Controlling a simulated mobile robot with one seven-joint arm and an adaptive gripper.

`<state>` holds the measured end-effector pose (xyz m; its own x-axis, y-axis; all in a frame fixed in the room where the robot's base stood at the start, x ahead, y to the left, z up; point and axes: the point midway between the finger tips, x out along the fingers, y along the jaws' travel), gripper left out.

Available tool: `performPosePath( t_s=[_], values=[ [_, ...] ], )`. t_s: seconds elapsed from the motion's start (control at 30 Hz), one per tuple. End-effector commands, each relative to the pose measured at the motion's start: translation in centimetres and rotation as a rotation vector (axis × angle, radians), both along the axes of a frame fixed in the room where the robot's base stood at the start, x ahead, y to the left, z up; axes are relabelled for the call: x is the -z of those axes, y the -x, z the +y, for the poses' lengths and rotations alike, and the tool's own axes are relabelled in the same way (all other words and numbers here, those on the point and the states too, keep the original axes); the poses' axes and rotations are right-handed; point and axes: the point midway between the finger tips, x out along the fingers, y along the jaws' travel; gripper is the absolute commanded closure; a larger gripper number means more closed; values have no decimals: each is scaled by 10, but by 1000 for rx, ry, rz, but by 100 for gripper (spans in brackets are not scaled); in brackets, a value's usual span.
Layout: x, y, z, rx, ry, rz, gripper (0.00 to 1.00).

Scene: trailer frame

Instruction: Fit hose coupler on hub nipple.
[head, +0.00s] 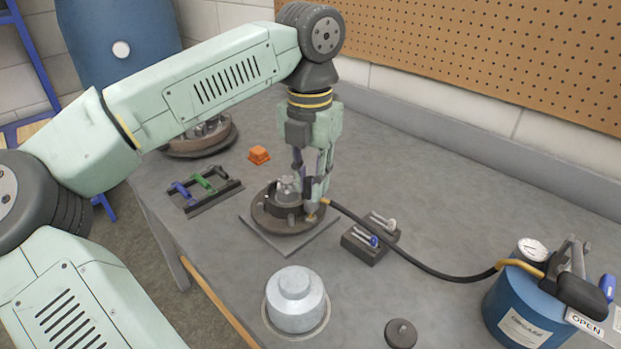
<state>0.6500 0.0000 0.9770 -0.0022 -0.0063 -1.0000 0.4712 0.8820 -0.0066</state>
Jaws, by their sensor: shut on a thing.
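The hub (268,216) is a dark brown round part with a silver centre, lying on a square grey plate (284,250) mid-bench. My gripper (313,203) points down at the hub's right side, shut on the hose coupler (311,216), of which a small brass end shows below the fingers.
A small block with tools (365,246) stands close right of the hub. A silver domed cap (295,299) is in front. A coloured-handled tool rack (205,194), an orange block (259,155) and another round hub (206,138) are left and behind. Bench beyond the hose is clear.

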Motion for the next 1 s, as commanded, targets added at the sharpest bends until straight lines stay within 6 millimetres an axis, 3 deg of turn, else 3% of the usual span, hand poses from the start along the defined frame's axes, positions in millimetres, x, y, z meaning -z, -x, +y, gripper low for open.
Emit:
performPosePath(
  t_s=[1.0],
  values=[
    [9, 0, 0, 0, 0, 0, 100]
  ],
)
